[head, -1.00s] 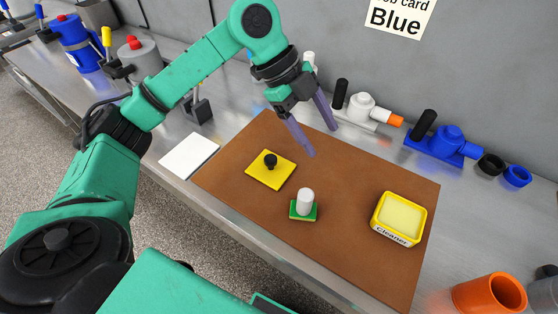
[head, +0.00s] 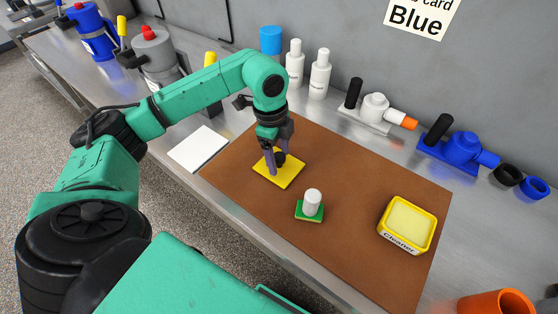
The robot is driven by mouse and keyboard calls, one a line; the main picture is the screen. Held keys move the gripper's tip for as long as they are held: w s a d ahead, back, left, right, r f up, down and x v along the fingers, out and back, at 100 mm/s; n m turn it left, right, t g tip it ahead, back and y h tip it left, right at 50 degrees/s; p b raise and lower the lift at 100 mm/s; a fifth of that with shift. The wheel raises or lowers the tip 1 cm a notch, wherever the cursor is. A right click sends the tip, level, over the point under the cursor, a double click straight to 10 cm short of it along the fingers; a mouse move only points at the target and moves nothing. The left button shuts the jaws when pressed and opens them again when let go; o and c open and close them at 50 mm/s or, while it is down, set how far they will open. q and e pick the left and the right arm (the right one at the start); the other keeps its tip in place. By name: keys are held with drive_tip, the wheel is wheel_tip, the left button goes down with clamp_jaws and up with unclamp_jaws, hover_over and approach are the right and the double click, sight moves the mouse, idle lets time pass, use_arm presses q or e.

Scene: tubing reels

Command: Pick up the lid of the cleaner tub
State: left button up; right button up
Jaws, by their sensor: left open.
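The open cleaner tub (head: 407,225), a yellow box marked "Cleaner" with pale yellow contents, stands at the right of the mat. My right gripper is not in view.
A green pad with a white handle (head: 312,202) stands on the mat (head: 360,190) near the lid. A white card (head: 198,148) lies left of the mat. White bottles (head: 320,75) and valve-like fixtures (head: 460,150) line the wall. An orange cup (head: 495,303) stands at lower right.

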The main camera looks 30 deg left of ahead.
use_arm(q)
drive_tip(key=shift+f, duration=0.2)
clamp_jaws()
